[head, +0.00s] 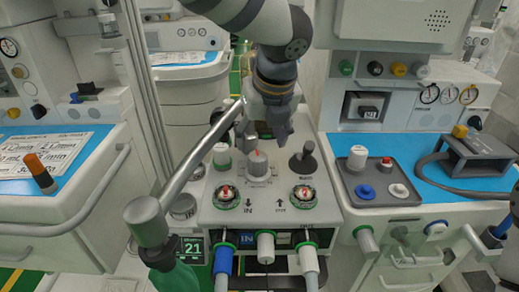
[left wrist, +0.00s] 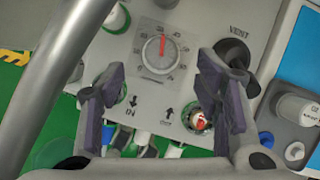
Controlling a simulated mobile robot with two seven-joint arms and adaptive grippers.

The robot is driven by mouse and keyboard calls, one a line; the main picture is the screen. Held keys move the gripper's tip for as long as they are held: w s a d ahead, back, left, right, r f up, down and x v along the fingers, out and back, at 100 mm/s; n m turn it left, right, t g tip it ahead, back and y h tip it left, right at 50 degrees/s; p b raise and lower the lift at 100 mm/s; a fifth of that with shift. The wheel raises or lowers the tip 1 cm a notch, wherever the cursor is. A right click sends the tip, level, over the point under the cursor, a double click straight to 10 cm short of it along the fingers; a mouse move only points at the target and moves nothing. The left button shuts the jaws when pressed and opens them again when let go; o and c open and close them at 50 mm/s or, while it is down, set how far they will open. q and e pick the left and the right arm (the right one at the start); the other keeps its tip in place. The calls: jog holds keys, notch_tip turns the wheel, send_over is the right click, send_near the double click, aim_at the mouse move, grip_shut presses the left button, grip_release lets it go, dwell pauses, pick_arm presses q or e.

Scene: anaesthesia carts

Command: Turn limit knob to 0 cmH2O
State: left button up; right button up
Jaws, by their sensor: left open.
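The limit knob (head: 258,164) is a grey knob on a square dial plate, on the sloped top of the grey-white valve block. In the left wrist view the knob (left wrist: 159,50) shows its red pointer toward the top of the picture; the scale numbers are too small to read. My left gripper (head: 264,138) is open and empty, pointing down just above and behind the knob in the head view. In the left wrist view its dark fingers (left wrist: 160,85) are spread wide, with the knob beyond them, untouched. My right gripper is not in view.
A dark lever knob (head: 303,160) stands right of the dial. Red-centred IN port (head: 226,196) and its neighbouring port (head: 304,196) lie in front. A grey pole arm (head: 190,163) with a green bag slants close on the left. A tray (head: 375,184) sits at right.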

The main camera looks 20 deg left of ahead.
aim_at(258, 154)
pick_arm(q)
jog(key=x, duration=0.7)
jog(key=shift+w+f, duration=0.15)
jog(key=shift+f, duration=0.25)
jog(key=shift+c, duration=0.4)
jog(key=c, duration=1.1)
